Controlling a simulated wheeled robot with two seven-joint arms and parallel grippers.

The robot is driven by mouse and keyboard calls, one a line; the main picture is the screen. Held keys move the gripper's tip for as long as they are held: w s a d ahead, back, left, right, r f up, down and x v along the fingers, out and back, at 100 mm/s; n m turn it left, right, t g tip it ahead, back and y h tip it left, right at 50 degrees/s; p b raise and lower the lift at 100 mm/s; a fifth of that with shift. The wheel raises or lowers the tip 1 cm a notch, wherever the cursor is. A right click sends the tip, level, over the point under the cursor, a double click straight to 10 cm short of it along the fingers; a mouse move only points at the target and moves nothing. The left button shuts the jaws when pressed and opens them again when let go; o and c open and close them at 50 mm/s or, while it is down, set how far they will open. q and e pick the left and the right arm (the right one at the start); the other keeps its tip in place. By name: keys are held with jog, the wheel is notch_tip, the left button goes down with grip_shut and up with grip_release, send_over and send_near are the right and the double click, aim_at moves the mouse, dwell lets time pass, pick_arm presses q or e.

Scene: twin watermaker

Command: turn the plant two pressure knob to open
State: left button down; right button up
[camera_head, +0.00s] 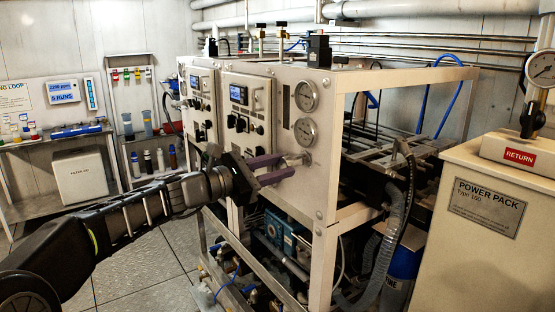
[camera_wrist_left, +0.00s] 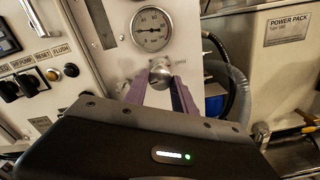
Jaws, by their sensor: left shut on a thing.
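Small lettering shows just right of the knob. How far the knob is turned cannot be told. My right gripper is in neither view.
A control panel with a screen (camera_head: 238,95) and small switches is to the left. A power pack cabinet (camera_head: 489,208) stands at the right. Bare floor (camera_head: 140,275) lies at the lower left.

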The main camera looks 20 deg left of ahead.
pick_arm(q)
jog(key=n+p, duration=0.4)
jog(key=n, duration=0.1)
jog(key=shift+r, duration=0.1)
jog(key=shift+n+p, duration=0.8)
jog(key=shift+n, duration=0.4)
jog(key=shift+f, duration=0.2)
jog(key=c, duration=1)
grip_release()
jog(key=shift+c, duration=0.2)
jog(key=shift+s, duration=0.1)
jog(key=b+v, duration=0.1)
jog(key=v, duration=0.6)
jog(key=shift+s+a+b, duration=0.2)
jog(key=shift+s+b, duration=0.05)
jog(key=shift+b, duration=0.1)
